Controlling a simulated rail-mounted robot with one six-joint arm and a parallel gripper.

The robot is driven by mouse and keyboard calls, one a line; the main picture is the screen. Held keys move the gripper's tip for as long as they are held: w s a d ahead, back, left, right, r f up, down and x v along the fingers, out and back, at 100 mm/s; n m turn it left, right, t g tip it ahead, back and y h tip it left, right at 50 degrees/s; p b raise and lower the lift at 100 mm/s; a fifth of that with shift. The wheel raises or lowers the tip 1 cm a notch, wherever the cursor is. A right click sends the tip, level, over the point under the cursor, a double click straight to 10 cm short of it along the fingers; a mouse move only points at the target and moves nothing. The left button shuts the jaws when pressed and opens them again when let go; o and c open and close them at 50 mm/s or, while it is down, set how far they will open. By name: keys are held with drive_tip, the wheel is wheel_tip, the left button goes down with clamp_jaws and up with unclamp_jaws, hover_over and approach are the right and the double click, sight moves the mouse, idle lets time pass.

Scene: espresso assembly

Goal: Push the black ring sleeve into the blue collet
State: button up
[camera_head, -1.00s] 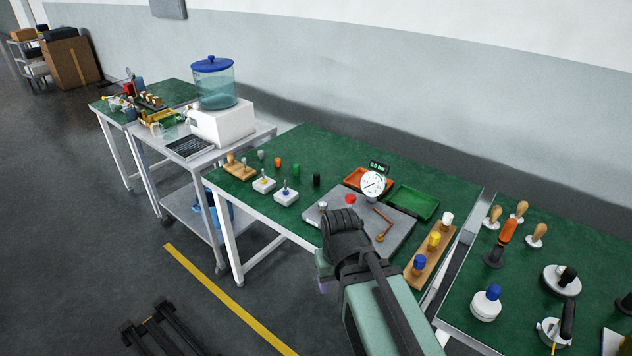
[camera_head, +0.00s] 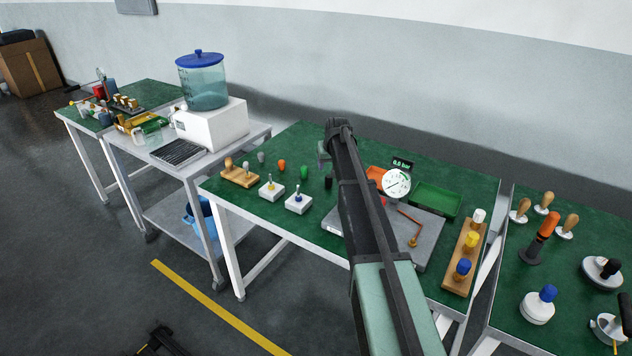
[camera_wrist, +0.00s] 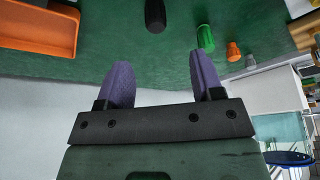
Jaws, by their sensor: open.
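A small black cylinder (camera_head: 328,182), likely the black ring sleeve, stands on the green table left of my arm. It also shows at the top of the wrist view (camera_wrist: 155,14), a little beyond my fingers. The blue collet (camera_head: 298,200) appears to be the small blue part on a white block near the table's front; the wrist view does not show it. My gripper (camera_wrist: 161,76) has its two purple fingers apart, with nothing between them. In the head view my gripper (camera_head: 324,153) is above the table's back part, partly hidden by my arm.
A green piece (camera_head: 304,173) and an orange piece (camera_head: 282,165) stand left of the black one. A white block with a yellow part (camera_head: 271,187) is beside the blue one. A pressure gauge (camera_head: 396,183), orange tray (camera_wrist: 40,30) and green tray (camera_head: 436,199) lie right.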

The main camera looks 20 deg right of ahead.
sight(329, 176)
drive_tip(key=b+x, duration=0.4)
drive_tip(key=x, duration=0.1)
drive_tip(key=shift+s+d+f+b, duration=0.1)
drive_tip(key=shift+s+f+b, duration=0.2)
drive_tip(key=shift+b, duration=0.05)
drive_tip(key=shift+w+f, duration=0.1)
drive_tip(key=shift+f, duration=0.1)
drive_tip(key=shift+r, duration=0.15)
drive_tip(key=b+x, duration=0.5)
drive_tip(key=shift+f, duration=0.25)
drive_tip(key=shift+r, duration=0.25)
drive_tip(key=shift+c, duration=0.2)
drive_tip(key=c, duration=0.9)
